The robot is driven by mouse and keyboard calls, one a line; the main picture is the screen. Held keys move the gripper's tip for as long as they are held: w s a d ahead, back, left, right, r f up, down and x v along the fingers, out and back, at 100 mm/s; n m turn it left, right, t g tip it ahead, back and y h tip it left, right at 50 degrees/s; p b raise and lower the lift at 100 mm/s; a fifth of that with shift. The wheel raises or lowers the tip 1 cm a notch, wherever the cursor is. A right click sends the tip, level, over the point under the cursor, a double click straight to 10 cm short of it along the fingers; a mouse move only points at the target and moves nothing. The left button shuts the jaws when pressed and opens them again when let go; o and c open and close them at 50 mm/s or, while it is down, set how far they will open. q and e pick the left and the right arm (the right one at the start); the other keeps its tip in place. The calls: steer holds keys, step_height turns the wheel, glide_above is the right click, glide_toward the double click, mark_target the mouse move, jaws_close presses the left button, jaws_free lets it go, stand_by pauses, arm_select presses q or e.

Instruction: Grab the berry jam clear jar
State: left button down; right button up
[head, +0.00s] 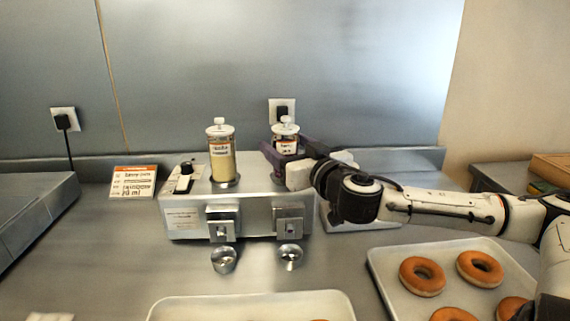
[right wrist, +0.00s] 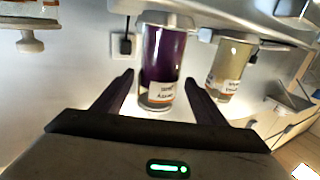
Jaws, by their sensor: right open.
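The berry jam clear jar (head: 285,131) stands at the right on top of the metal dispenser; it has a white lid and a label, and its lower part is hidden behind my gripper in the head view. In the right wrist view the jar (right wrist: 163,60) shows dark purple contents and appears upside down. My right gripper (head: 284,160) is open at the jar. Its two fingers show in the right wrist view (right wrist: 164,92), one on each side of the jar, with gaps visible. My left gripper is not in view.
A second jar (head: 222,160) with pale yellow contents stands left on the dispenser (head: 190,217); it is close beside one finger in the right wrist view (right wrist: 230,68). Small metal cups (head: 224,261) stand in front. A donut tray (head: 385,275) is at the right.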

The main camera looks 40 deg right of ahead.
steer(key=shift+w+d+r+b, duration=0.1)
steer(key=shift+w+b, duration=0.1)
steer(key=shift+w, duration=0.15)
steer(key=shift+w+d+b, duration=0.1)
steer(key=shift+w+b, duration=0.05)
steer(key=shift+w, duration=0.15)
steer(key=shift+w+d+f+b, duration=0.2)
steer(key=shift+d+b, duration=0.15)
steer(key=shift+b, duration=0.1)
steer(key=shift+w+d+b, duration=0.1)
steer(key=shift+w+b, duration=0.2)
steer(key=shift+b, duration=0.2)
steer(key=shift+w, duration=0.2)
steer(key=shift+w+d+b, duration=0.1)
steer(key=shift+w+b, duration=0.2)
steer(key=shift+w, duration=0.1)
steer(key=shift+x, duration=0.75)
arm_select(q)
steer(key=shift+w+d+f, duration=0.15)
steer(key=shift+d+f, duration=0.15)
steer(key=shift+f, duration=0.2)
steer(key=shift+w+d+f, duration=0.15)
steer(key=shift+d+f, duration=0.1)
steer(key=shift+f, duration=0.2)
arm_select(e)
steer(key=shift+r, duration=0.15)
steer(key=shift+c, duration=0.4)
